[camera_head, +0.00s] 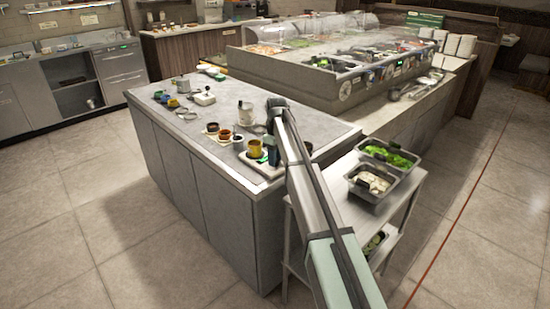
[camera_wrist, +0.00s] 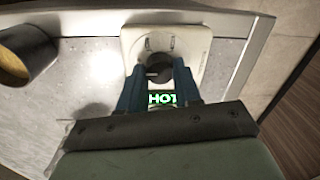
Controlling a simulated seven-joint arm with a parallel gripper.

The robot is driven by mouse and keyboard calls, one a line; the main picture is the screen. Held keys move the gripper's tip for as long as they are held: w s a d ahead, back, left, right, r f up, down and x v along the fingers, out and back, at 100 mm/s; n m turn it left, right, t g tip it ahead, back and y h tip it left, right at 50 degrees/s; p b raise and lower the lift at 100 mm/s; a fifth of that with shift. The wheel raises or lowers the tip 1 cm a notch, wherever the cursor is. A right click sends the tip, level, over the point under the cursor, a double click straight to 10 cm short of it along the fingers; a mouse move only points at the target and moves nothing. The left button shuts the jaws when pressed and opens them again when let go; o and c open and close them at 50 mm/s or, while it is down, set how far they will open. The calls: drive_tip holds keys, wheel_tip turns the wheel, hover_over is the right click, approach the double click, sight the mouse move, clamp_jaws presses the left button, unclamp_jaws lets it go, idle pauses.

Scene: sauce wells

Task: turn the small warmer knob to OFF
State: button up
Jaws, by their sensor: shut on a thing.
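The small warmer (camera_wrist: 192,38) is a pale, rounded plate near the counter's corner in the wrist view. Its dark round knob (camera_wrist: 157,72) sits between the two blue fingers of my gripper (camera_wrist: 158,82), which is shut on it. A green lit "HOT" sign (camera_wrist: 162,99) shows just below the knob, between the fingers. The knob's pointer is too dark and small to read surely. In the head view my gripper (camera_head: 271,152) is over the warmer at the counter's near end, and the arm hides part of it.
Several small sauce cups stand farther along the grey counter (camera_head: 205,125). A cart with metal food trays (camera_head: 372,196) is to the right.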

drive_tip(key=o, duration=1)
drive_tip(key=shift+o, duration=0.2)
drive_tip(key=shift+r, duration=0.15)
wheel_tip(320, 180, up, 14)
drive_tip(key=shift+w+d+f, duration=0.15)
drive_tip(key=shift+w+f, duration=0.1)
